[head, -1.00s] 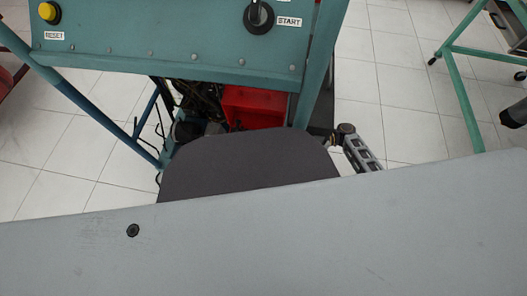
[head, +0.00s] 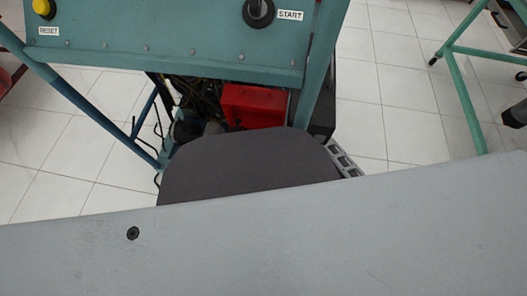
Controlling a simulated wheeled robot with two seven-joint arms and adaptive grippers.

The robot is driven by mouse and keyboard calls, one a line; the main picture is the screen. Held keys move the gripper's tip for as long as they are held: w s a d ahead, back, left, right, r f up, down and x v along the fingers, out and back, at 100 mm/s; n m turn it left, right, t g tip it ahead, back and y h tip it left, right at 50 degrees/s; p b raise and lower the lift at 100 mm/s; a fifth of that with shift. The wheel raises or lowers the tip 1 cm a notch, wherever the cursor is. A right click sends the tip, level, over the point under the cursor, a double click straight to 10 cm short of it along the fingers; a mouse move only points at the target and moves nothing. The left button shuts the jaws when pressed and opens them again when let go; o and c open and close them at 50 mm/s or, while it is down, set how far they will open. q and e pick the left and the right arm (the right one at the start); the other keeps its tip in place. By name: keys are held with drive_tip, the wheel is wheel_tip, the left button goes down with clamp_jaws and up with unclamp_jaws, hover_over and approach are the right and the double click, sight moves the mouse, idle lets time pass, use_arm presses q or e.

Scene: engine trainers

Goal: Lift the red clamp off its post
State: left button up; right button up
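I cannot make out a red clamp or its post. A red box-like part (head: 254,106) shows under the blue-green control panel (head: 170,55), among dark engine parts. Its lower edge is partly hidden by a dark rounded shape in front. I cannot tell whether the clamp is near it. Neither gripper's fingers show. A grey slotted piece (head: 345,159), which may be part of my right arm, sticks out at the right edge of the dark shape.
The panel carries a yellow RESET button (head: 42,7) and a black START switch (head: 258,12). Blue frame legs (head: 80,95) stand around the engine parts. A green stand (head: 465,95) is at the right. White tiled floor between them is clear.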

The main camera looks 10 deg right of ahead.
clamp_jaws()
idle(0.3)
